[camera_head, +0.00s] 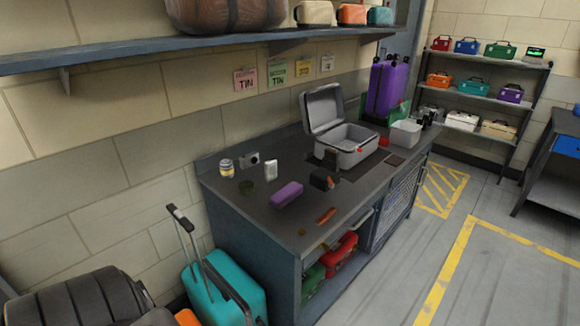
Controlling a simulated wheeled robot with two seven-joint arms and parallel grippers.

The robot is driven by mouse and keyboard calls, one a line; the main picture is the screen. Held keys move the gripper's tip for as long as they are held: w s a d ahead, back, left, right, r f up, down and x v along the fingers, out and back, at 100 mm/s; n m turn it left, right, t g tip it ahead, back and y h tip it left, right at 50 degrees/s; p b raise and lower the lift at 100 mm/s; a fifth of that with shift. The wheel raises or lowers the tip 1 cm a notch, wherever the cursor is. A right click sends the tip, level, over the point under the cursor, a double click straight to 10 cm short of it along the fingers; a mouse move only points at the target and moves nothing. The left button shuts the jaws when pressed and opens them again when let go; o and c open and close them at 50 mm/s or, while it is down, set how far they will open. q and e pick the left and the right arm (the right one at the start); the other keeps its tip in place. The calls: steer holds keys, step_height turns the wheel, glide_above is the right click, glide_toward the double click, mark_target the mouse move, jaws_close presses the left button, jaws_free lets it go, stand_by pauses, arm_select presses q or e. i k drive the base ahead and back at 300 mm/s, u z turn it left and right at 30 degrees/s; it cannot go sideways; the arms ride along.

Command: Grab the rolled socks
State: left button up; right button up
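No item on the dark counter (235,205) can be told for sure as rolled socks at this size. A small dark green lump (246,187) lies near the counter's left side. A black item with a reddish part (321,180) lies near the middle, in front of the open grey case (352,156). A purple rounded item (287,195) lies between them, nearer the front edge. Neither of my grippers is in view.
A jar (226,168), a camera (250,160) and a white item (271,171) stand at the back left. A brown item (326,216) lies by the front edge. A white bin (405,133) and purple suitcase (387,90) are farther right. A teal suitcase (225,290) stands left of the counter.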

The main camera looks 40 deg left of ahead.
mark_target(226, 166)
steer(key=z, duration=0.15)
steer(key=i, duration=2.9)
steer(key=u, duration=2.4)
